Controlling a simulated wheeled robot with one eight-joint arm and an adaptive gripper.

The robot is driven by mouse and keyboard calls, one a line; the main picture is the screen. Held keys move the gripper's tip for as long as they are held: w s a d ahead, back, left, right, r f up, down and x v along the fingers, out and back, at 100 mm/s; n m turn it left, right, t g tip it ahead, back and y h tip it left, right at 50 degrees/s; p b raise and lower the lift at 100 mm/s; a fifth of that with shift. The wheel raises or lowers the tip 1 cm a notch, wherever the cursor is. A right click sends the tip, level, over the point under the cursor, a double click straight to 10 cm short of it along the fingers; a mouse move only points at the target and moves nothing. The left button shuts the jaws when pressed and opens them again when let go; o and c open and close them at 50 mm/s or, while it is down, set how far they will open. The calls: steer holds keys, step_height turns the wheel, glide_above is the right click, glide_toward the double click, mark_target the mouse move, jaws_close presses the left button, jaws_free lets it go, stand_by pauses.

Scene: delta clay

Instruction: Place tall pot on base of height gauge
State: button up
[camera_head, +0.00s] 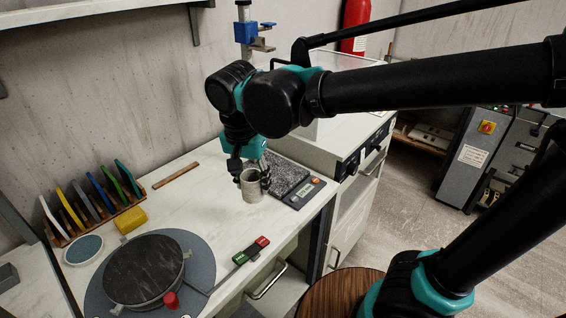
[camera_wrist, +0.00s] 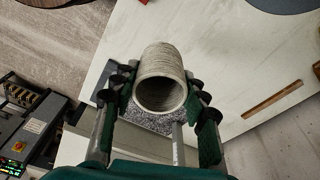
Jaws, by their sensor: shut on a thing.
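The tall pot (camera_head: 252,188) is a grey-beige ribbed cylinder with an open top. My gripper (camera_head: 252,177) is shut on it, with a finger on either side. The wrist view also shows the pot (camera_wrist: 162,72), its open mouth towards the camera, between the fingers. I cannot tell whether the pot touches the table or is just above it.
A small device with a display (camera_head: 304,193) sits at the base's front right. White tabletop (camera_head: 200,205) is clear between.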

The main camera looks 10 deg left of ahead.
steer(key=w+d, duration=0.2)
steer(key=w, duration=1.6)
steer(key=f, duration=0.6)
steer(key=shift+d+f, duration=0.2)
steer(key=shift+f, duration=0.05)
steer(key=shift+w+f, duration=0.25)
steer(key=shift+w, duration=0.1)
steer(key=o, duration=1.2)
steer(key=shift+f, duration=0.1)
